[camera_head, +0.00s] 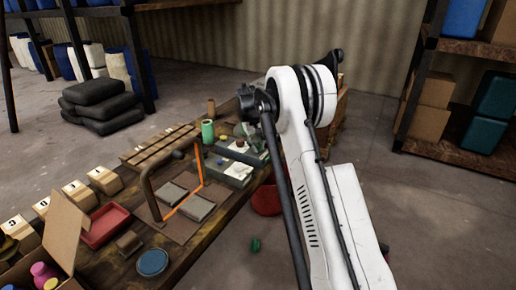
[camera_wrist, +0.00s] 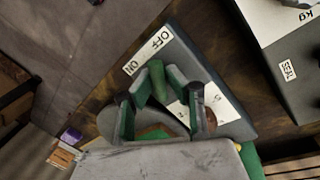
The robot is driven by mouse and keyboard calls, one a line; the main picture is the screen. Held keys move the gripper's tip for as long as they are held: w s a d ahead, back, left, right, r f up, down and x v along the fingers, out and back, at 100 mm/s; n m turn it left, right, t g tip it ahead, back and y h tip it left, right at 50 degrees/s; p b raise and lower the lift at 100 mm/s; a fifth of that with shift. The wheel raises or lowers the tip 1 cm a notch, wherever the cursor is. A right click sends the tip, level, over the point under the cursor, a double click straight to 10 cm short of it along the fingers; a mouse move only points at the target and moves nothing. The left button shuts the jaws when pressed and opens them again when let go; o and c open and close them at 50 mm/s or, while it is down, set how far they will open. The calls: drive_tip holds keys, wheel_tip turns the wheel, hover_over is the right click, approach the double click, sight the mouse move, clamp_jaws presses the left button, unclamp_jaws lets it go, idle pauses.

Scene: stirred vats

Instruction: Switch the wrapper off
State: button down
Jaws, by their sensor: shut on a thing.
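In the wrist view, the wrapper's switch box (camera_wrist: 215,77) is a dark grey box with an OFF label (camera_wrist: 160,38) and an ON label (camera_wrist: 131,67) along one edge. A white plate (camera_wrist: 221,101) lies on its top. A green switch handle (camera_wrist: 157,80) stands up between the fingertips, close to the labels. My gripper (camera_wrist: 160,86) is shut on this green handle. Its lower end is hidden by the fingers, so I cannot tell exactly which label it points at.
A scale marked kg (camera_wrist: 288,55) stands right of the switch box in the wrist view. The wooden bench (camera_head: 215,215) holds a red tray (camera_head: 104,226), a blue round lid (camera_head: 152,262) and an orange-edged frame (camera_head: 184,200). A red bin (camera_head: 266,200) stands beside the bench.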

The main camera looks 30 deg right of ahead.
drive_tip(key=shift+d+m, duration=0.15)
drive_tip(key=shift+m, duration=0.85)
drive_tip(key=c, duration=1.7)
unclamp_jaws()
drive_tip(key=r, duration=0.4)
drive_tip(key=a+r, duration=0.1)
drive_tip(key=r, duration=0.3)
drive_tip(key=a+r, duration=0.1)
drive_tip(key=r, duration=0.2)
drive_tip(key=shift+w+a+r, duration=0.15)
drive_tip(key=shift+w+r, duration=0.1)
drive_tip(key=shift+r, duration=0.15)
